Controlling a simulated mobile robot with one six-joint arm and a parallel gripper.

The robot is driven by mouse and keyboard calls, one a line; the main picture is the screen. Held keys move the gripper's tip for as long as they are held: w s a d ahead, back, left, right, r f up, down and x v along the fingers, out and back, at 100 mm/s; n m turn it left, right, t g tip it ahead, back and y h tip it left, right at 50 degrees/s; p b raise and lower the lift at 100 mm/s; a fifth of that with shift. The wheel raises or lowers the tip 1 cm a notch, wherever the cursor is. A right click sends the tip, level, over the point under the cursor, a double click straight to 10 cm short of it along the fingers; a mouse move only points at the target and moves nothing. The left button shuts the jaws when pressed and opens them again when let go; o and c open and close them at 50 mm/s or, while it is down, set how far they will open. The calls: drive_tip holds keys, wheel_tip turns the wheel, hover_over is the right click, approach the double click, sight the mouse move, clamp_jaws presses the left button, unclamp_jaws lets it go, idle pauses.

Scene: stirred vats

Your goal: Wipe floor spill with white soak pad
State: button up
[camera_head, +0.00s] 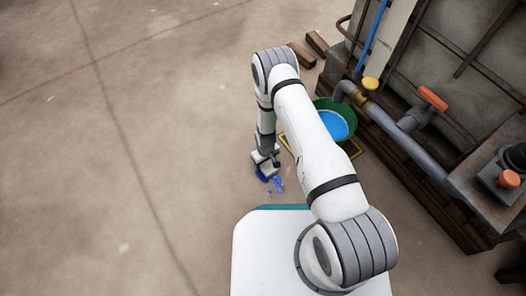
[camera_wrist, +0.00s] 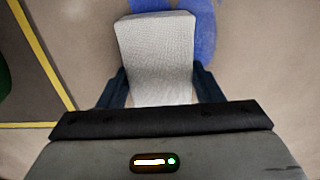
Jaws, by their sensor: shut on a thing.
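The white soak pad (camera_wrist: 158,48) is between the two dark fingers of my gripper (camera_wrist: 160,88) in the wrist view, and the gripper is shut on it. The blue spill (camera_wrist: 201,30) shows on the floor just beyond the pad's far end and along its right side. In the head view my gripper (camera_head: 265,165) is low at the floor, over the blue spill (camera_head: 277,184), with small splashes in front of it. The pad cannot be made out in the head view. Whether it touches the floor is hard to tell.
A green tub (camera_head: 349,119) of blue liquid stands right of my arm, inside a yellow floor marking (camera_head: 352,152). A grey pipe (camera_head: 404,140) with orange-handled valve and a large vat frame fill the right side. The concrete floor at left is clear.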

wheel_tip(320, 180, up, 3)
drive_tip(key=shift+w+f+p, duration=0.1)
drive_tip(key=shift+f+p, duration=0.05)
drive_tip(key=shift+p, duration=0.6)
drive_tip(key=shift+r+p, duration=1.75)
drive_tip(key=shift+r, duration=0.95)
